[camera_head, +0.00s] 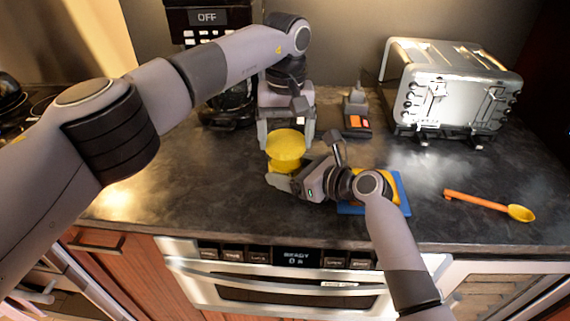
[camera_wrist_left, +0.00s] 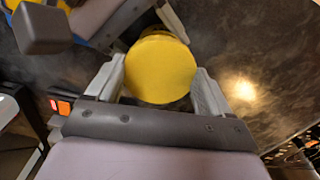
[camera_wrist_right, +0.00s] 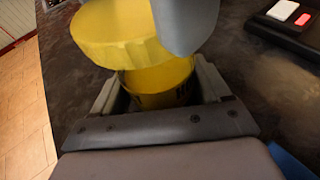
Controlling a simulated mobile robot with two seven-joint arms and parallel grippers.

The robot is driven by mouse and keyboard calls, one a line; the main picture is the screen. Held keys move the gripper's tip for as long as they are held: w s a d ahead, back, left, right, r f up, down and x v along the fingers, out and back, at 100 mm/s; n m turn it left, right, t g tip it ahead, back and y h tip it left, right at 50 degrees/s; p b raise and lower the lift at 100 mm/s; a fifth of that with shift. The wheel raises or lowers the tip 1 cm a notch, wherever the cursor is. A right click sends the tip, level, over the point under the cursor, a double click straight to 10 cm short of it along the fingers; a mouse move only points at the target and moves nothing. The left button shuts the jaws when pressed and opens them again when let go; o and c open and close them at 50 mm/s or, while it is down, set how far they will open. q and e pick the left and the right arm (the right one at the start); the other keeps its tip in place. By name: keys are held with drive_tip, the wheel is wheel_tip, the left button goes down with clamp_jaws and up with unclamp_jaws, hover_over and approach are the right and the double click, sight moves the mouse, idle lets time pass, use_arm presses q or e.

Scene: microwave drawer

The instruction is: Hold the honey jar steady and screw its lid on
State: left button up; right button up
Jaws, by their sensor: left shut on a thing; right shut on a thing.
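The honey jar (camera_head: 283,166) is yellow and stands upright on the dark counter. My right gripper (camera_head: 294,174) comes from the right and is shut on its body; the jar also shows between its fingers in the right wrist view (camera_wrist_right: 158,84). The round yellow lid (camera_head: 286,144) is above the jar, held by my left gripper (camera_head: 286,137) from above and behind.
A blue board (camera_head: 402,188) with a yellow thing on it lies partly under my right arm. A small dark device with an orange top (camera_head: 357,122) is behind. A toaster (camera_head: 450,90) stands at back right. An orange spoon (camera_head: 490,204) lies at right. A coffee machine is at back left.

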use_arm(q)
drive_tip(key=m, duration=0.5)
drive_tip(key=shift+d, duration=0.25)
drive_tip(key=o, duration=1)
drive_tip(key=shift+o, duration=0.2)
drive_tip(key=shift+a+n, duration=0.15)
drive_tip(key=shift+n, duration=0.95)
drive_tip(key=n, duration=1.1)
